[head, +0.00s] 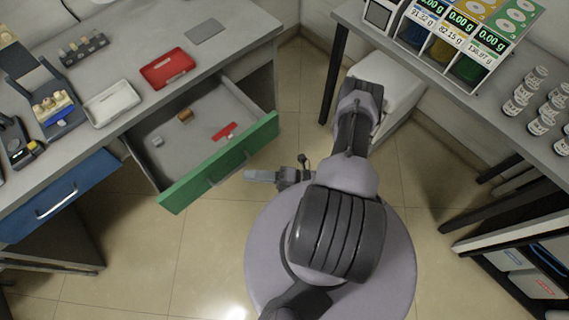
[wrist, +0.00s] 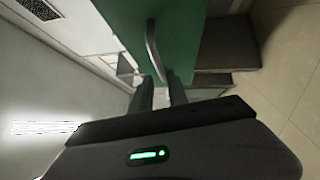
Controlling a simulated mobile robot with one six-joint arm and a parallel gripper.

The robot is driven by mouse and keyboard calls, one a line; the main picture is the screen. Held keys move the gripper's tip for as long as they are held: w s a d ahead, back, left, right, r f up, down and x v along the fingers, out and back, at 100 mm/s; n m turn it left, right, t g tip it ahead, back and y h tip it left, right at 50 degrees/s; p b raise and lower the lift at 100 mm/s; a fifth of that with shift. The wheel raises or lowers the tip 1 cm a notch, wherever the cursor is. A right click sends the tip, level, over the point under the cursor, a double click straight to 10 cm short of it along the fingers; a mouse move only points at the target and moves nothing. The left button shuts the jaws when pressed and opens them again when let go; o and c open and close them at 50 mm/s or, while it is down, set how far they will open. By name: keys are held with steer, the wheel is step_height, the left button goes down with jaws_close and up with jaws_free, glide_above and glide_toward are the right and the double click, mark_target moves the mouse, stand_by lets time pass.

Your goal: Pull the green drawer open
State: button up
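The green drawer (head: 222,165) stands pulled out from under the left bench, with its inside showing. Its green front also fills the upper middle of the wrist view (wrist: 180,30). A curved metal handle (wrist: 153,52) runs down that front, toward the gap between my fingertips. My gripper (head: 250,175) is in front of the drawer, to the right of its front in the head view, and looks apart from it. In the wrist view the two fingers (wrist: 161,88) stand apart with nothing clearly held. The handle is hard to make out in the head view.
The drawer holds a brown block (head: 185,116), a red piece (head: 225,131) and a small grey piece (head: 157,141). A shut blue drawer (head: 60,197) is to the left. Trays lie on the bench above. The floor in front (head: 200,260) is clear.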

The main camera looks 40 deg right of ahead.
steer(key=v, duration=1)
steer(key=shift+s+d, duration=0.25)
steer(key=shift+s, duration=0.05)
steer(key=w+a+r+n+g+h, duration=0.15)
steer(key=w+r+n+g, duration=0.25)
steer(key=r+n+g, duration=0.55)
steer(key=w+a+r+n+g+h, duration=0.1)
steer(key=w+r+n+g+h, duration=0.3)
steer(key=r+n, duration=1)
steer(key=s+a+r+n+t+h, duration=0.2)
steer(key=s+a+r+n+h, duration=0.1)
steer(key=a+r+n, duration=0.3)
steer(key=s+a+r+n+t+h, duration=0.3)
steer(key=a+r+n, duration=0.4)
steer(key=r, duration=0.7)
steer(key=s+n, duration=0.1)
steer(key=n, duration=0.1)
steer(key=shift+n+t, duration=0.35)
